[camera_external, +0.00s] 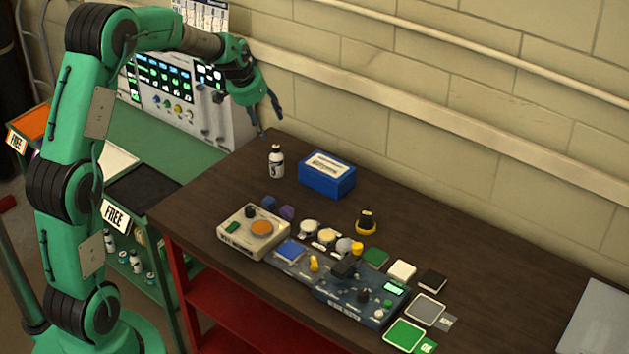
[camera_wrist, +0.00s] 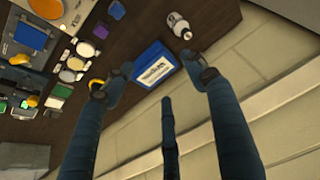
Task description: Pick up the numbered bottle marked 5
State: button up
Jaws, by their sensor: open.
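In the wrist view the bottle (camera_wrist: 179,24) shows near the top, beyond the fingertips. My gripper (camera_external: 269,121) is open and empty. It hangs above the table's far left corner, above and behind the bottle and apart from it. In the wrist view my gripper (camera_wrist: 163,84) has its fingers spread, with the blue box between and beyond them.
The blue box (camera_external: 327,174) with a white label stands close to the bottle's right. A beige device (camera_external: 240,243), a dark blue control board (camera_external: 322,289) and several coloured parts fill the front. The wall (camera_external: 420,115) runs along the back. The tabletop's right side is mostly clear.

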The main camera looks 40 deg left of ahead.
jog(key=p, duration=0.1)
send_near(274, 153)
jog(key=shift+s+r, duration=0.1)
jog(key=shift+r, duration=0.3)
jog(key=shift+f, duration=0.1)
jog(key=shift+x, duration=4.2)
jog(key=shift+f, duration=0.1)
jog(key=shift+x, duration=2.5)
jog(key=shift+c, duration=0.5)
jog(key=c, duration=1.1)
